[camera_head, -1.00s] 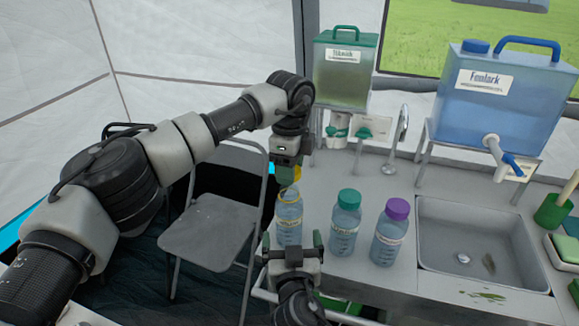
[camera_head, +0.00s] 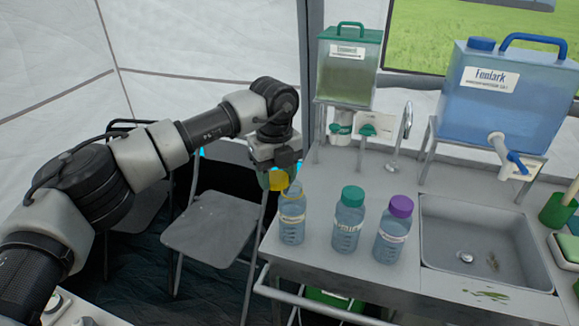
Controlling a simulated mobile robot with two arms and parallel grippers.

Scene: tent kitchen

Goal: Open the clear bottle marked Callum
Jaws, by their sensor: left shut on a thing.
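Three clear bottles stand upright in a row on the counter. The left bottle (camera_head: 291,222) shows no cap seated on its neck, and its top has a yellowish tint. The middle bottle (camera_head: 347,226) has a teal cap and the right bottle (camera_head: 393,236) a purple cap. The labels are too small to read surely, so I cannot tell which says Callum. My left gripper (camera_head: 277,172) is shut on a yellow cap (camera_head: 279,181), just above and left of the left bottle's mouth. My right gripper is out of view.
The sink (camera_head: 480,240) is right of the bottles. A green-lidded tank (camera_head: 345,75) and a blue tank (camera_head: 505,100) stand behind on racks, with a tap (camera_head: 402,135) between them. A folding chair (camera_head: 212,225) stands left of the counter (camera_head: 330,262).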

